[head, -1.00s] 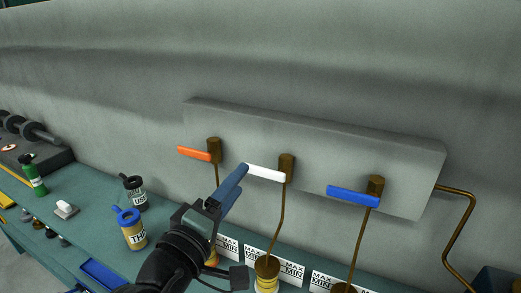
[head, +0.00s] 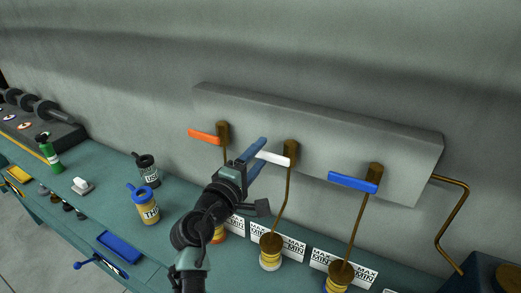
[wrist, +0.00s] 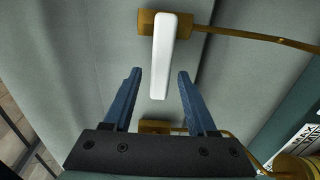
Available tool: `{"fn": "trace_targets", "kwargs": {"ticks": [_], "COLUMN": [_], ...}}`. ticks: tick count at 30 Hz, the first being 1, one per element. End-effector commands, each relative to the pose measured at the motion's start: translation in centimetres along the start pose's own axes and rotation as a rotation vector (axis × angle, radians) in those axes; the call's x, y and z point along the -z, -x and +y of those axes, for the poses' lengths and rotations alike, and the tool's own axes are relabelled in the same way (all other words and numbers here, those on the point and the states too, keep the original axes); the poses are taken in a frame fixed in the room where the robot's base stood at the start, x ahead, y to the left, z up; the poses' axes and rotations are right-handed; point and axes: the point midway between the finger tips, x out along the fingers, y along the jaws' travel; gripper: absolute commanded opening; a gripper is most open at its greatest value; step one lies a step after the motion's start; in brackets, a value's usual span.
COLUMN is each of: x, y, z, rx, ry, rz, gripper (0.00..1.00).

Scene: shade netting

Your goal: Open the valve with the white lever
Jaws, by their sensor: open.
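The white lever (head: 273,158) sticks out to the left from its brown valve body (head: 291,149), the middle one of three on the grey wall panel. In the wrist view the white lever (wrist: 164,55) points from the brass valve down toward my gripper, and its free end lies between the two blue fingertips. My gripper (head: 256,160) is open, with the fingers on either side of the lever's end and a gap on both sides in the wrist view (wrist: 157,75). It holds nothing. In the head view the fingers partly cover the lever's left end.
An orange lever (head: 204,136) is to the left and a blue lever (head: 353,182) to the right on the same panel (head: 330,150). Brown pipes run down to gauges with MAX/MIN signs (head: 278,241). Bottles, including a yellow-blue one (head: 148,208), stand on the green bench.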

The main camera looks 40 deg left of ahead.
Motion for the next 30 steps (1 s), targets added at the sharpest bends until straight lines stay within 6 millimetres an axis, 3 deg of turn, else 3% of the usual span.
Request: {"fn": "trace_targets", "kwargs": {"ticks": [14, 23, 30], "x": [-0.07, -0.06, -0.05], "y": [-1.05, -1.02, -1.02], "z": [-0.02, -0.01, -0.01], "rx": [0.000, 0.000, 0.000], "ry": [-0.001, -0.001, -0.001], "rz": [-0.001, -0.001, 0.000], "gripper": [0.56, 0.02, 0.00]}}
